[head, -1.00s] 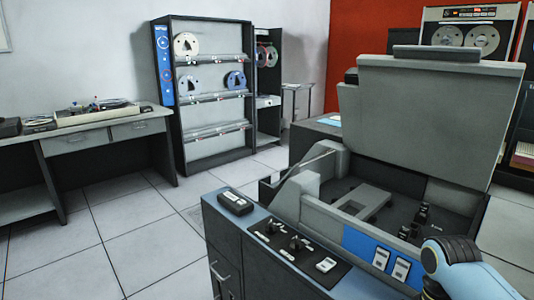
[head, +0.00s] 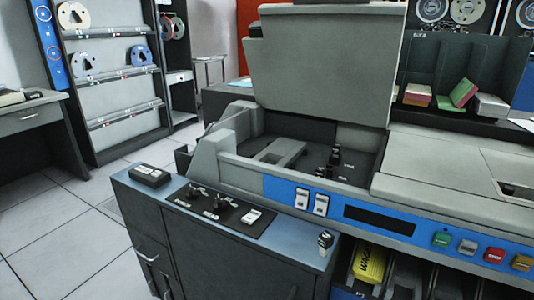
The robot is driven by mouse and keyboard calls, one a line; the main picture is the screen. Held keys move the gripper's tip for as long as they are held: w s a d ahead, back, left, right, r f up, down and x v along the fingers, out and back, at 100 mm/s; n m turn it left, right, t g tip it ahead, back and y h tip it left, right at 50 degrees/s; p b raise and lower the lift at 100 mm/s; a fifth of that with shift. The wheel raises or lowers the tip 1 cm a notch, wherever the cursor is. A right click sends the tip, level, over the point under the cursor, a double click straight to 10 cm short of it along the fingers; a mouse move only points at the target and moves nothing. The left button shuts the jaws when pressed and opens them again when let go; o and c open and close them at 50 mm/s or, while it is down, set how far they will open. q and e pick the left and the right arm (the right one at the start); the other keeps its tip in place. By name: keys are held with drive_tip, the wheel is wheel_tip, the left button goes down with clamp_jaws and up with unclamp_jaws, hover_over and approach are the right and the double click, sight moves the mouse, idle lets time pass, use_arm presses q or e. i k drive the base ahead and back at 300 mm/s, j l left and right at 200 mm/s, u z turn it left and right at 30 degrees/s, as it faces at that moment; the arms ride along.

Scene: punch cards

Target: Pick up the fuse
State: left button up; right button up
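No object is clearly recognisable as the fuse. Inside the open bay (head: 262,172) of the grey machine stand a few small dark upright parts (head: 335,157), too small to identify. A small dark upright piece with a pale face (head: 325,241) stands at the right end of the blue-grey ledge (head: 258,252). I cannot tell whether any of these is the fuse. Neither of my grippers is in view.
The bay's big lid (head: 318,65) stands raised. A small black box (head: 150,175) and a switch panel (head: 213,210) are on the ledge. A yellow object (head: 369,264) sits in a slot below the coloured buttons (head: 467,246). Floor at left is clear.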

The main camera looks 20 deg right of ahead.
sight(336, 150)
drive_tip(key=i+l+z, duration=0.1)
drive_tip(key=z, duration=0.3)
drive_tip(key=i+z, duration=0.15)
drive_tip(key=z, duration=0.2)
drive_tip(key=i+z, duration=0.15)
drive_tip(key=z, duration=0.25)
drive_tip(key=j+u, duration=0.4)
drive_tip(key=j, duration=0.15)
drive_tip(key=i+j+u, duration=0.15)
drive_tip(key=j+u, duration=0.3)
